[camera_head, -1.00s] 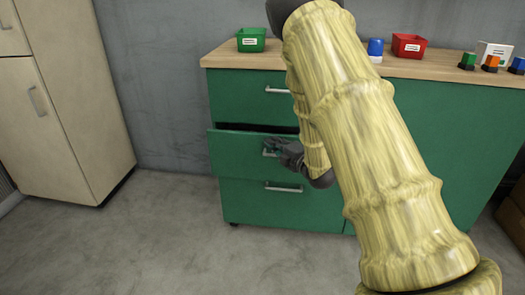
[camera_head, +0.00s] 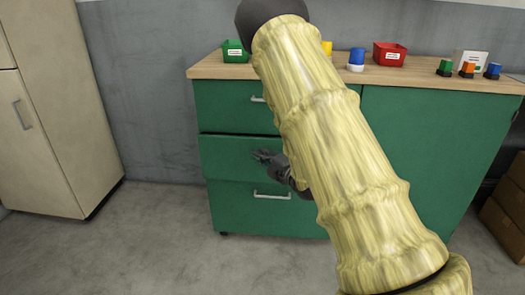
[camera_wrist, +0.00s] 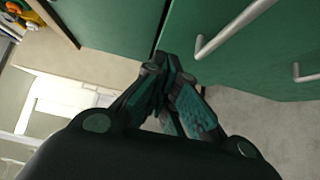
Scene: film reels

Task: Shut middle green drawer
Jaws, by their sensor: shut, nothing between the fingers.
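The middle green drawer (camera_head: 228,158) is in the green cabinet, in the head view. Its front looks flush or nearly flush with the drawers above and below; only a thin dark line shows along its top edge. My gripper (camera_head: 262,156) is at its front, by where its handle sits, and my arm hides the right part. In the wrist view my gripper (camera_wrist: 182,108) is shut and empty, its fingertips close to the green fronts. Whether they touch is not clear. A silver bar handle (camera_wrist: 236,30) shows just beyond the fingers.
The top drawer (camera_head: 222,105) and bottom drawer (camera_head: 235,208) look shut. The wooden worktop (camera_head: 208,69) bears a green bin (camera_head: 235,51), a red bin (camera_head: 389,53) and coloured lamps. A beige locker (camera_head: 45,130) stands left; the floor between is clear.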

